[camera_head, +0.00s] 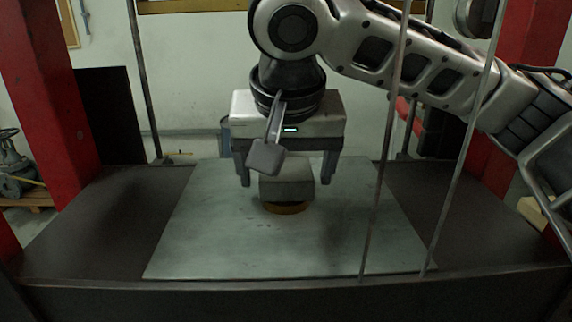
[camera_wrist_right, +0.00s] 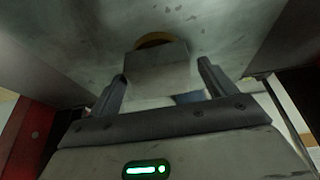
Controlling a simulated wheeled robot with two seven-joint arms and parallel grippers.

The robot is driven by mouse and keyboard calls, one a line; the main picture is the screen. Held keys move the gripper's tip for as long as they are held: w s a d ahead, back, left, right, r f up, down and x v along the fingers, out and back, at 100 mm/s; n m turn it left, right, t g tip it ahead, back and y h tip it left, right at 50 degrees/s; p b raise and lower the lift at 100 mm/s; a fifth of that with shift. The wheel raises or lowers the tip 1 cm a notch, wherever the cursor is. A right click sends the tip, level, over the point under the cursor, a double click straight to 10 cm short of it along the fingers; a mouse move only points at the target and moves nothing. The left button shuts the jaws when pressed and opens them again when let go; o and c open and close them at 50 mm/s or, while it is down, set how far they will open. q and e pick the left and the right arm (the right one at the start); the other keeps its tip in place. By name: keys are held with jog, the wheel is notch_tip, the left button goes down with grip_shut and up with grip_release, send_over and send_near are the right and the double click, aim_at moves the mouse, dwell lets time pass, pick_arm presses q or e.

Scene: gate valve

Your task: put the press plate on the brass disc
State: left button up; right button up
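The press plate, a grey block (camera_head: 287,188), sits on the brass disc (camera_head: 285,208), whose rim shows under its front edge. In the right wrist view the press plate (camera_wrist_right: 157,72) lies between the fingers, and the curved rim of the brass disc (camera_wrist_right: 155,39) shows just beyond it. My right gripper (camera_head: 286,178) points down over the block with a finger on each side. A gap shows between each finger and the block, so the gripper is open. Most of the disc is hidden under the block. My left gripper is not in view.
The disc rests on a wide grey metal plate (camera_head: 220,240) lying on a dark press bed (camera_head: 100,215). Red posts (camera_head: 45,90) stand at both sides. Thin upright rods (camera_head: 386,150) cross the view at right. The grey plate is otherwise clear.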

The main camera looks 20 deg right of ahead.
jog(key=shift+r, duration=0.25)
jog(key=s+a+b, duration=0.1)
jog(key=s, duration=0.2)
jog(key=s+a+b, duration=0.1)
jog(key=s, duration=0.3)
jog(key=s+a, duration=0.1)
jog(key=s, duration=0.3)
jog(key=shift+a+r+b, duration=0.15)
jog(key=shift+r+b, duration=0.25)
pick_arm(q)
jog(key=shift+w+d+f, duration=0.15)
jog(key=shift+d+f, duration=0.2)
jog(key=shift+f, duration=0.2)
pick_arm(e)
jog(key=shift+s+a, duration=0.1)
jog(key=shift+s, duration=0.4)
jog(key=shift+w, duration=0.1)
